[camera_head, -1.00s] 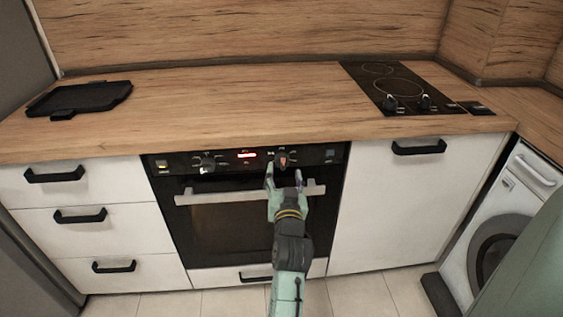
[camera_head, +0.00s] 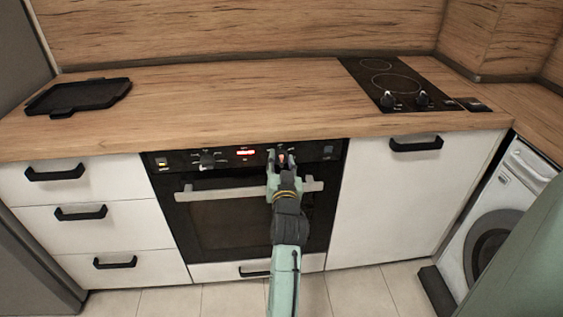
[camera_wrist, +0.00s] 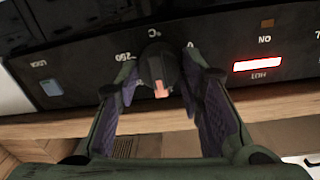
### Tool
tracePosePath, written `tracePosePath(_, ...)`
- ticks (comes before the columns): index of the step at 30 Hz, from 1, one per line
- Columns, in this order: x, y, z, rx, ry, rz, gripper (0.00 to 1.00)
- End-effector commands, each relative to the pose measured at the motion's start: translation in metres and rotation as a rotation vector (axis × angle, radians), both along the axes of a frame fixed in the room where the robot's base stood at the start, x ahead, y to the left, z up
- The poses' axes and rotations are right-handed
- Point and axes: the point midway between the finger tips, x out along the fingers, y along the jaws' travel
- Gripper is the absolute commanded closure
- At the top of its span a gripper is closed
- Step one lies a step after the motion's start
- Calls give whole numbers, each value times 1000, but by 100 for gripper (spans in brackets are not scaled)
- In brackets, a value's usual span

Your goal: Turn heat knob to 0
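The oven's right-hand knob (camera_wrist: 158,75) is black with an orange-pink pointer mark. In the wrist view it sits between my gripper's two fingers, under a °C label, with a "250" marking to its left in that picture. My gripper (camera_wrist: 160,85) has its fingers spread on either side of the knob; a narrow gap seems to show at the sides, though contact is hard to judge. In the head view my gripper (camera_head: 281,158) is at the oven's control panel (camera_head: 185,161), largely covering the knob. The full dial scale is not readable.
A lit red display (camera_wrist: 257,65) is beside the knob. Another oven knob (camera_head: 207,160) is further left in the head view. The oven handle (camera_head: 225,191) runs just below the panel, under my gripper. A hob (camera_head: 400,85) and black tray (camera_head: 78,95) are on the worktop.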

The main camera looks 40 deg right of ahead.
Motion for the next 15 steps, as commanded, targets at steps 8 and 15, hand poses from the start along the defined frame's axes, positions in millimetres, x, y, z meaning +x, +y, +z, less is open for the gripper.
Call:
tracePosePath(8,0,0,0,0,0,0,86)
tracePosePath(15,0,0,0,-2,1,0,95)
